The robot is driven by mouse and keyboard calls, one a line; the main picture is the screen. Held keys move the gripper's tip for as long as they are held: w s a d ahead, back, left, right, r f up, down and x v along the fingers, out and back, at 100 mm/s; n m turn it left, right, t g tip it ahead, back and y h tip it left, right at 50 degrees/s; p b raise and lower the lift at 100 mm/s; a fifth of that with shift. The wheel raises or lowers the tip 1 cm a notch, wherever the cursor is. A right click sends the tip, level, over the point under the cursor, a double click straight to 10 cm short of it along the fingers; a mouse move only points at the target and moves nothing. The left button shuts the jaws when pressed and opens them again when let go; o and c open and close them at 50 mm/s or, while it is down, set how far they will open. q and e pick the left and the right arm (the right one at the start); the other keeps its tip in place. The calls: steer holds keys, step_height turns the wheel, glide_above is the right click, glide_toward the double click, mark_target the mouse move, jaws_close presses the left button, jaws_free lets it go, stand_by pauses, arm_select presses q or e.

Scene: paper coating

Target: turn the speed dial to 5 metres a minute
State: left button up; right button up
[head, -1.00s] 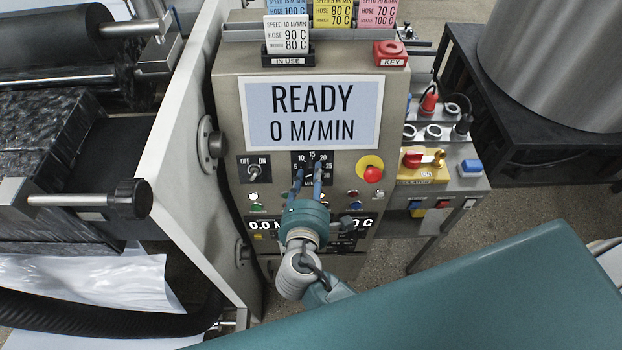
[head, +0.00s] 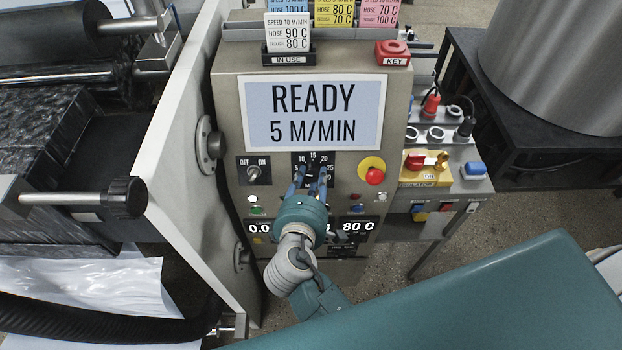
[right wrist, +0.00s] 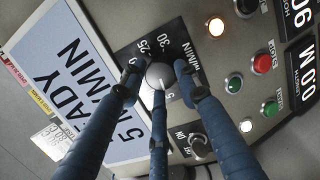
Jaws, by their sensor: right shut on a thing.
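The speed dial (right wrist: 160,75) is a small grey round knob on a black scale plate (head: 313,157) in the middle of the control panel. My right gripper (head: 311,187) has its blue fingers closed around the dial. The right wrist view shows the three fingers (right wrist: 158,84) about the knob. The fingers hide most of the dial in the head view, and I cannot read its pointer. The panel screen (head: 312,112) reads READY, 5 M/MIN. My left gripper is not in view.
An off/on switch (head: 253,173) is left of the dial and a red stop button on yellow (head: 373,172) is right. Indicator lamps and number displays (head: 357,226) sit below. The in-use card (head: 288,32) reads speed 10 m/min. A pale machine wall (head: 182,150) stands left.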

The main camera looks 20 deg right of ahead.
steer(key=shift+s+d, duration=0.1)
steer(key=shift+d, duration=0.2)
steer(key=o, duration=1.1)
steer(key=shift+d, duration=0.1)
steer(key=s+a, duration=0.2)
steer(key=s, duration=0.2)
steer(key=s+a, duration=0.2)
steer(key=s, duration=0.2)
steer(key=s+a, duration=0.1)
steer(key=s, duration=0.2)
steer(key=shift+s+a+r, duration=0.15)
steer(key=shift+s+a, duration=0.25)
